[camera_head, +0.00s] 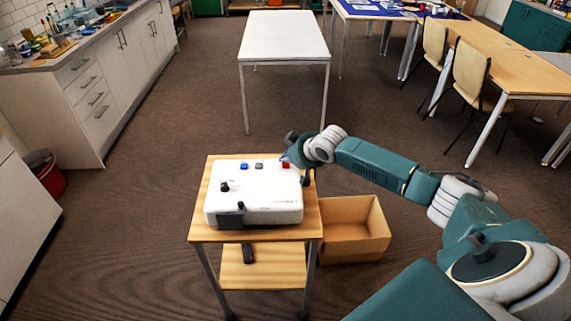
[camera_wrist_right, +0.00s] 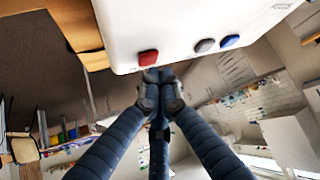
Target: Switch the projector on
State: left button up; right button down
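The white projector (camera_head: 255,207) stands on a small wooden trolley table. Its top has a red button (camera_head: 286,165) at the far right corner, a grey button (camera_head: 259,165) and a blue button (camera_head: 244,166). My right gripper is at the projector's far right corner, close to the red button. In the right wrist view its fingertips (camera_wrist_right: 160,76) are together and empty, just beside the red button (camera_wrist_right: 148,57). I cannot tell whether they touch it. The grey (camera_wrist_right: 205,45) and blue (camera_wrist_right: 230,41) buttons lie further right there. My left gripper is not in view.
The wooden trolley (camera_head: 314,221) has a dark object (camera_head: 248,253) on its lower shelf. An open cardboard box (camera_head: 352,246) stands on the floor to its right. A white table (camera_head: 284,38) is behind. Counters line the left; tables and chairs are at right.

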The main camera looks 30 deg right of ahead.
aim_at(286, 166)
jog(key=shift+f, duration=0.3)
jog(key=shift+f, duration=0.25)
dwell(0.4)
jog(key=shift+r+p, duration=0.7)
jog(key=shift+p, duration=0.05)
jog(key=shift+r, duration=0.1)
notch_tip(286, 166, up, 6)
jog(key=p, duration=0.6)
dwell(0.3)
